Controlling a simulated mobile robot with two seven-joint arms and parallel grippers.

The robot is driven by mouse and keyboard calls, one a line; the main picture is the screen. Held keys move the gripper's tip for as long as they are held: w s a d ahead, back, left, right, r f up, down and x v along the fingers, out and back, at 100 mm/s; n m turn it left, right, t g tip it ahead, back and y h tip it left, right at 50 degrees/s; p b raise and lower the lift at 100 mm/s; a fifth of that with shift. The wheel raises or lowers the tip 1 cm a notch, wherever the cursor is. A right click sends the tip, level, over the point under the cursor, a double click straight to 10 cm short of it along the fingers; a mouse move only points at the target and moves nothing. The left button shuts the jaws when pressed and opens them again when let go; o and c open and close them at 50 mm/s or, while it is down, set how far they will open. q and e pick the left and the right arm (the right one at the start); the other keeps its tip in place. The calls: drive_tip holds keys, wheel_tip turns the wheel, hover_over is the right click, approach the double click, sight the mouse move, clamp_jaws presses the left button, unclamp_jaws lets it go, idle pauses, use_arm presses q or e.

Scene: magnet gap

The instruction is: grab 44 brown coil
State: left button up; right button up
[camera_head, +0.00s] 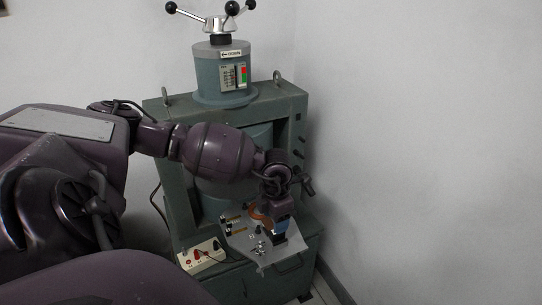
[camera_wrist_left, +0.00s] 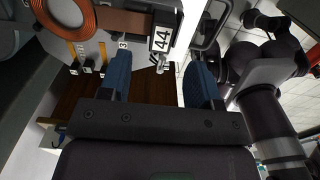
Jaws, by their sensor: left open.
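The brown coil (camera_wrist_left: 88,14) is a copper-coloured ring around a pale core at the upper left of the left wrist view, partly cut off by the frame edge. In the head view the coil (camera_head: 259,215) is a small orange-brown patch, partly hidden by my gripper. My left gripper (camera_wrist_left: 160,80) is open, with blue fingers apart and nothing held between them. In the head view the left gripper (camera_head: 281,226) is beside the coil, over the plate.
A grey metal plate (camera_head: 262,247) carries small posts and brown strips. The large green magnet frame (camera_head: 168,125) with a round grey-green top unit (camera_head: 220,72) stands behind. A white socket box (camera_head: 203,256) with leads is at left. Free room lies right, before the wall.

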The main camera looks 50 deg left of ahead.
sight(268, 223)
use_arm(q)
wheel_tip(268, 223, down, 5)
drive_tip(key=shift+s+b, duration=0.15)
drive_tip(key=shift+b, duration=0.2)
drive_tip(key=shift+c, duration=0.4)
drive_tip(key=shift+r, duration=0.1)
drive_tip(key=c, duration=0.9)
drive_tip(key=shift+c, duration=0.2)
